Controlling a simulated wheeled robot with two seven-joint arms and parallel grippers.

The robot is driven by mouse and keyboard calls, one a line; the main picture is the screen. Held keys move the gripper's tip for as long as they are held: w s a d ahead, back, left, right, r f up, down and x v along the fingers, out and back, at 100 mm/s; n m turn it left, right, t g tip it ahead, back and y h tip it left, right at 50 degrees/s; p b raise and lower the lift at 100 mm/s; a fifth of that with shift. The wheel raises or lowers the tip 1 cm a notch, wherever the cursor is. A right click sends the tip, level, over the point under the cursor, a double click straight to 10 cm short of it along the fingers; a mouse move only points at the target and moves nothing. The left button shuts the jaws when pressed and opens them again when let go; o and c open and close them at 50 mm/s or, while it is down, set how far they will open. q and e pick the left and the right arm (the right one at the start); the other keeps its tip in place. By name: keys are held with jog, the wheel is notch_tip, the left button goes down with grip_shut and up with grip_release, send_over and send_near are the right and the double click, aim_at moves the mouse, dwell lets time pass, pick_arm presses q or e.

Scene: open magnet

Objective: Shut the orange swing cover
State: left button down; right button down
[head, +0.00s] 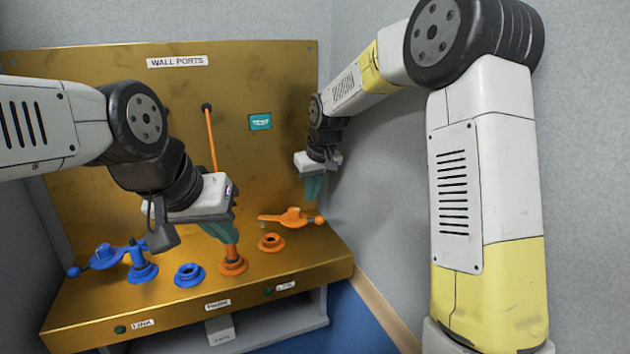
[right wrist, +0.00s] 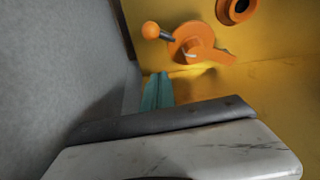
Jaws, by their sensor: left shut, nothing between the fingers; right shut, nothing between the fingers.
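The orange swing cover (head: 292,217) lies swung to the back right of its orange port ring (head: 271,242), whose dark hole is uncovered. Its round knob (head: 319,221) points right, toward the grey wall. In the right wrist view the cover (right wrist: 190,42) and the port (right wrist: 238,10) are at the top, with the ball knob (right wrist: 150,30) on the left. My right gripper (head: 312,198) is shut and empty, above the knob; its teal fingers (right wrist: 157,90) look apart from the cover. My left gripper (head: 231,238) is shut and empty, just above or at an orange post (head: 232,256).
A blue swing cover (head: 104,257), a blue post (head: 141,270) and an open blue port (head: 189,274) stand on the left of the gold bench (head: 190,308). An orange rod (head: 211,140) runs down from the back panel (head: 280,80). A grey wall (head: 380,190) closes in on the right.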

jog(key=shift+x, duration=1.1)
jog(key=s, duration=0.1)
jog(key=s+d, duration=0.1)
jog(key=shift+s+d+f, duration=0.2)
jog(key=shift+s+f, duration=0.15)
jog(key=shift+f, duration=0.05)
jog(key=shift+s+d+f, duration=0.1)
jog(key=shift+s+d, duration=0.1)
jog(key=shift+s, duration=0.15)
jog(key=shift+s+a, duration=0.1)
